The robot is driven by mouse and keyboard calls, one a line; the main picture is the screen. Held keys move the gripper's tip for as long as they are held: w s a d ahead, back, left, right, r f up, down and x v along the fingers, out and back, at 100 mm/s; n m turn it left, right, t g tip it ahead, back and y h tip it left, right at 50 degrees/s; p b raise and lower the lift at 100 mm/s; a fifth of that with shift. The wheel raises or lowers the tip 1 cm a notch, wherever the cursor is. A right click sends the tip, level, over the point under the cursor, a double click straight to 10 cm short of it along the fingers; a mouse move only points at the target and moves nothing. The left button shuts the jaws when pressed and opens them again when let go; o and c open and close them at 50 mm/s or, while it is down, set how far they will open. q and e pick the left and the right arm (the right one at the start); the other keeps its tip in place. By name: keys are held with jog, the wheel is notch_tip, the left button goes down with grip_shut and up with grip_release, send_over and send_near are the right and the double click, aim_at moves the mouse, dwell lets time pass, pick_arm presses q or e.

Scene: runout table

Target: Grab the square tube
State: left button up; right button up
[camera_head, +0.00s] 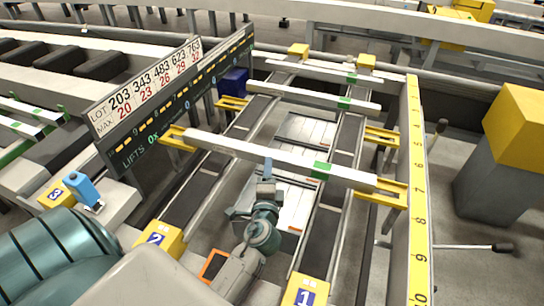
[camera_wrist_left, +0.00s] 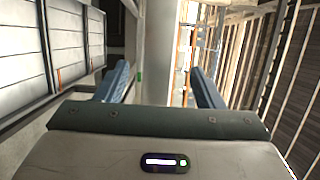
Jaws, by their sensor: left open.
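The nearest square tube (camera_head: 240,147) is a long pale bar with a green band. It lies across the rails, its ends at yellow brackets (camera_head: 393,190). My left gripper (camera_head: 267,172) is just below and in front of this tube in the head view, near its middle. In the left wrist view, its two blue fingers (camera_wrist_left: 161,78) stand wide apart and empty. A pale upright bar (camera_wrist_left: 158,45), which looks like the tube, shows between them; contact cannot be told. More pale tubes (camera_head: 310,98) lie farther back across the rails. My right gripper is not in view.
A lot board (camera_head: 150,90) with numbers stands along the left. A yellow numbered scale (camera_head: 418,200) runs along the right. Yellow blocks marked 2 (camera_head: 158,238) and 1 (camera_head: 305,291) sit at the near rail ends. A grey post with a yellow top (camera_head: 520,125) stands at right.

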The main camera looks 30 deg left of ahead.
pick_arm(q)
jog(key=x, duration=0.2)
jog(key=p+x, duration=0.1)
jog(key=x, duration=0.1)
jog(key=p+x, duration=0.1)
jog(key=x, duration=0.2)
jog(key=shift+w+d, duration=0.15)
jog(key=shift+d, duration=0.15)
jog(key=shift+w+a+f, duration=0.15)
jog(key=shift+f, duration=0.05)
jog(key=shift+c, duration=0.9)
grip_shut()
jog(key=shift+r, duration=0.15)
